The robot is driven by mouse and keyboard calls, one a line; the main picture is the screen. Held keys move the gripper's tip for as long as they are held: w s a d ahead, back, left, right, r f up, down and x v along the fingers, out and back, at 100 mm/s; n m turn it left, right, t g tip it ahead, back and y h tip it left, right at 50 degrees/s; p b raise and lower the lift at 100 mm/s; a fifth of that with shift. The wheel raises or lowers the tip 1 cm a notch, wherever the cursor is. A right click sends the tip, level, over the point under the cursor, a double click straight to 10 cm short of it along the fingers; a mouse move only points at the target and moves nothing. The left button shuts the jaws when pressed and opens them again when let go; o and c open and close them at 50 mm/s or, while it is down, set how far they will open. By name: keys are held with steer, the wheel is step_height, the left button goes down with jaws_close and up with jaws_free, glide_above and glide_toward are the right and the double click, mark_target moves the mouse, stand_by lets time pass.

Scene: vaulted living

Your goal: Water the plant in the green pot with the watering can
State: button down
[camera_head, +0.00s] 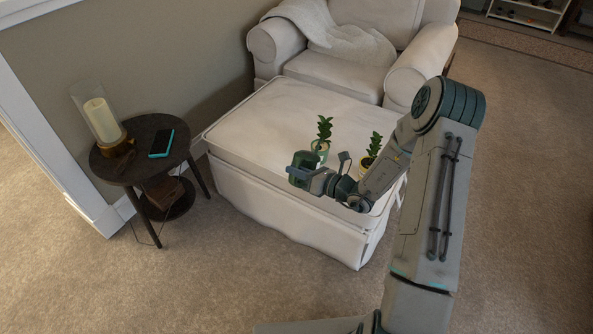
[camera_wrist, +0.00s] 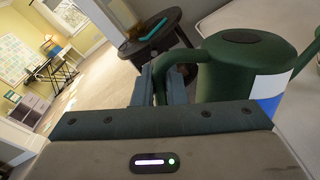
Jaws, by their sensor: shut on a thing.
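The plant in the green pot (camera_head: 321,147) stands on the ottoman just behind and right of the can. A second plant in a yellow pot (camera_head: 367,162) stands further right, partly behind my arm. I cannot tell whether the can touches the ottoman.
The white ottoman (camera_head: 260,115) has clear room at its back and left. A dark round side table (camera_head: 140,172) at the left holds a candle in a glass (camera_head: 102,118) and a phone (camera_head: 161,143). A white armchair (camera_head: 340,72) stands behind the ottoman.

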mark_target(297, 185)
steer(key=shift+w+d+r+m+p, duration=0.1)
steer(key=shift+w+r+m+p, duration=0.1)
steer(key=shift+r+p, duration=0.35)
steer(key=shift+w+d+r+m+p, duration=0.1)
steer(key=shift+r+m+p, duration=0.1)
steer(key=shift+r+p, duration=0.3)
steer(key=shift+r+p, duration=0.25)
steer(key=shift+p, duration=0.25)
steer(key=shift+w+d+r+m+p, duration=0.1)
steer(key=shift+w+r+m+p, duration=0.15)
steer(key=shift+r+p, duration=0.25)
steer(key=shift+w+r+m+p, duration=0.1)
steer(key=shift+r+m+p, duration=0.2)
steer(key=shift+p, duration=0.3)
steer(key=shift+r, duration=0.1)
